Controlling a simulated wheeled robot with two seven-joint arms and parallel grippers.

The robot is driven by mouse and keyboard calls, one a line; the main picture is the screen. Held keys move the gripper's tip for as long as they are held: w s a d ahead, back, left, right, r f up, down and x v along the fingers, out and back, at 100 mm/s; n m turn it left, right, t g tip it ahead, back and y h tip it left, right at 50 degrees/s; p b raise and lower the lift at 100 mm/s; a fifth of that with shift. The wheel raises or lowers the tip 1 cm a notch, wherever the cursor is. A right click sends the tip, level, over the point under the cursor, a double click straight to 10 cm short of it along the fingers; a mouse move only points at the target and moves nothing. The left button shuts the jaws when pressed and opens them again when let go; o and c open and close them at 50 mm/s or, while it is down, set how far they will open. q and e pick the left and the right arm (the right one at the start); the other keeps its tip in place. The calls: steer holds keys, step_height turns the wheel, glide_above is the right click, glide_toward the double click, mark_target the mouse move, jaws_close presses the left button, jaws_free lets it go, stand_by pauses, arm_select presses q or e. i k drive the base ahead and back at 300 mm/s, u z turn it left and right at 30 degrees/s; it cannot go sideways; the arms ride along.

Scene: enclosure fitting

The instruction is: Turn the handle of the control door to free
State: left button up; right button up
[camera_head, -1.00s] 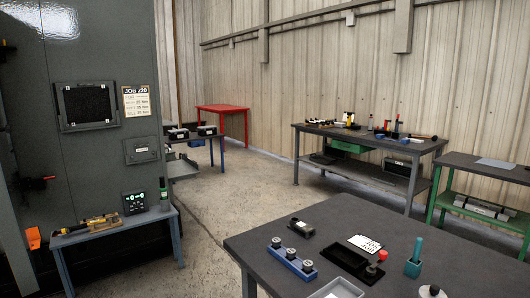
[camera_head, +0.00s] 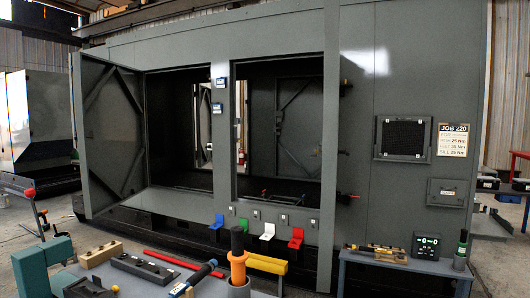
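A large grey enclosure (camera_head: 400,65) fills the middle and right of the head view. A grey door with diagonal braces (camera_head: 112,130) stands open at its left side. A second braced panel (camera_head: 298,125) shows inside the right opening. A small red-tipped black handle (camera_head: 347,197) sticks out at the right edge of that opening, and a dark fitting (camera_head: 346,88) sits above it. I cannot tell which panel is the control door, or whether this handle is turned. Neither of my grippers is in view.
A small table (camera_head: 400,263) with tools stands before the right panel. Coloured trays (camera_head: 296,237) line the enclosure's lower front.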

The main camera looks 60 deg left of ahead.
mark_target(346, 151)
steer(key=u, duration=0.15)
steer(key=i, duration=1.05)
steer(key=u, duration=1.5)
